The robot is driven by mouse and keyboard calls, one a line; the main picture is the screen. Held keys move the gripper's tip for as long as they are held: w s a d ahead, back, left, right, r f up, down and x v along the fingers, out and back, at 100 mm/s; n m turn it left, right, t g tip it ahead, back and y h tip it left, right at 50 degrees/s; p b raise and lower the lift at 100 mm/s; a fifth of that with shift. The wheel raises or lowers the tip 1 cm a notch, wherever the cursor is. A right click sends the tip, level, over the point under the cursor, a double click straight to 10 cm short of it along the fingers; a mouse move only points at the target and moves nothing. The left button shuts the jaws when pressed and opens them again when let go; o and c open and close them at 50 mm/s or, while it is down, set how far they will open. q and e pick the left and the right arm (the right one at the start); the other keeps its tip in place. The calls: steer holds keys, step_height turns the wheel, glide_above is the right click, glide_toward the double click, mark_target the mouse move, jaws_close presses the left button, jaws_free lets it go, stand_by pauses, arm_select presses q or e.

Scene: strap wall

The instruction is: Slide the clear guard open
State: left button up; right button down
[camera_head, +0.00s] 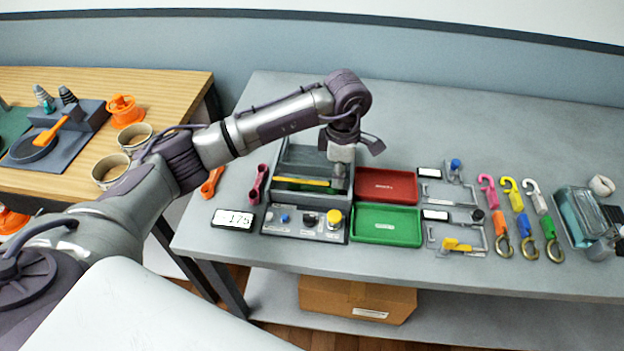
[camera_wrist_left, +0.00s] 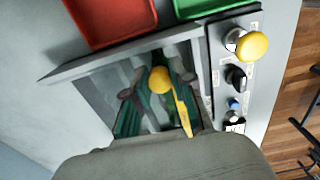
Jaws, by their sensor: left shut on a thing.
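The clear guard (camera_head: 300,190) sits on a grey framed station on the bench, with a yellow strip (camera_head: 300,182) along it. In the left wrist view the yellow strip (camera_wrist_left: 184,112) runs beside a round yellow knob (camera_wrist_left: 158,80), with green and dark parts around and below. My left gripper (camera_head: 341,170) reaches down over the right part of the station and is shut, apparently on the guard's yellow knob. Its fingertips are partly hidden in the head view. How far the guard stands open I cannot tell. My right gripper is not in view.
A control panel (camera_head: 304,224) with a yellow button (camera_head: 334,218) lies in front of the station. A red tray (camera_head: 386,186) and a green tray (camera_head: 387,226) lie to its right, a display (camera_head: 234,219) reading 175 to its left. The bench behind the station is clear.

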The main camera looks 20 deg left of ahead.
arm_select(q)
steer(key=shift+w+a+f+b, duration=0.1)
steer(key=shift+w+a+b, duration=0.2)
steer(key=shift+w+b, duration=0.55)
steer(key=shift+w+a+f+b, duration=0.1)
steer(key=shift+w+a+b, duration=0.35)
steer(key=shift+w, duration=0.7)
steer(key=shift+w+a+f+b, duration=0.1)
steer(key=shift+w+a+b, duration=0.05)
steer(key=shift+w+b, duration=0.75)
steer(key=shift+w, duration=0.1)
steer(key=o, duration=0.6)
steer(key=shift+w, duration=0.15)
steer(key=shift+c, duration=0.2)
steer(key=shift+r, duration=0.15)
steer(key=shift+w+a+r+p, duration=0.1)
steer(key=shift+r+p, duration=0.45)
steer(key=shift+r, duration=0.05)
steer(key=shift+r+p, duration=1.3)
steer(key=shift+r, duration=1.15)
steer(key=shift+c, duration=0.3)
